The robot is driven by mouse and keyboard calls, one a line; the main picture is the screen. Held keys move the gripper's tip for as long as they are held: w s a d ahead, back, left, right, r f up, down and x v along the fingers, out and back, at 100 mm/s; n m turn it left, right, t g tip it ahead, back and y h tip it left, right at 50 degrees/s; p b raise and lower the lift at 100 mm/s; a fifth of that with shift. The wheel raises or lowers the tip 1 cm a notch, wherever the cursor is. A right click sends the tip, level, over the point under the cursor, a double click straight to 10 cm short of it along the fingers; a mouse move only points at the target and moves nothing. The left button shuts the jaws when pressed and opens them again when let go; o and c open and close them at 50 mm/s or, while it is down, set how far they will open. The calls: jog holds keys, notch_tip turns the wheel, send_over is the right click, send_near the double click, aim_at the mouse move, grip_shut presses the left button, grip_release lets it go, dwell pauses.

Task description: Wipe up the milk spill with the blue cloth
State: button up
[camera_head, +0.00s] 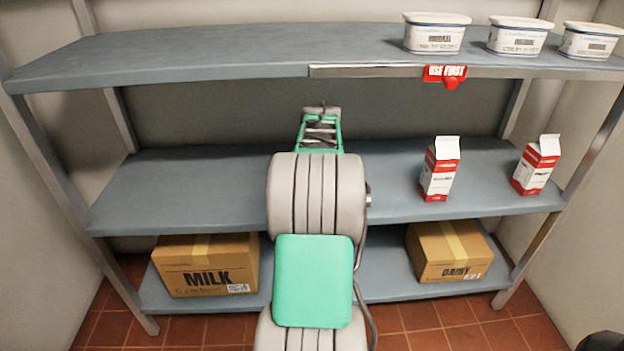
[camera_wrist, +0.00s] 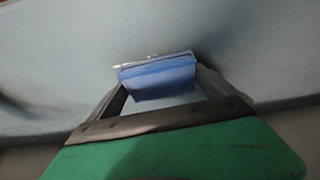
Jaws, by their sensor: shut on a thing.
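In the wrist view my gripper (camera_wrist: 160,82) is shut on the blue cloth (camera_wrist: 160,74), which sits folded between the two fingertips. The cloth is against or just above a grey-blue shelf surface; I cannot tell if it touches. A few small white marks (camera_wrist: 124,66) show along the cloth's far left edge; they may be milk, but I cannot be sure. In the head view my arm reaches over the middle shelf (camera_head: 165,185) and hides the cloth and the fingertips. No clear milk spill shows there.
Two red-and-white cartons (camera_head: 439,170) (camera_head: 536,165) stand upright on the middle shelf, right of my arm. White tubs (camera_head: 436,35) stand on the top shelf (camera_head: 220,55), above a red tag (camera_head: 446,73). A milk box (camera_head: 207,266) and another box (camera_head: 449,252) are below. The middle shelf's left is clear.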

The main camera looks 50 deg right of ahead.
jog(key=shift+f+b, duration=0.35)
jog(key=shift+f, duration=0.5)
jog(key=shift+s+d+r+p, duration=0.15)
jog(key=shift+s+d+p, duration=0.5)
jog(key=shift+s+d, duration=0.5)
jog(key=shift+s+d+p, duration=0.3)
jog(key=shift+s+d, duration=0.35)
jog(key=shift+s, duration=0.15)
jog(key=shift+s+d+p, duration=0.25)
jog(key=shift+s+d, duration=0.35)
jog(key=shift+s, duration=0.2)
jog(key=shift+w+a+p, duration=0.3)
jog(key=shift+w+a, duration=0.95)
jog(key=shift+w, duration=0.15)
jog(key=shift+w+a+p, duration=0.3)
jog(key=shift+w+a, duration=0.9)
jog(key=shift+w, duration=0.2)
jog(key=shift+r+p, duration=2.2)
jog(key=shift+r, duration=0.7)
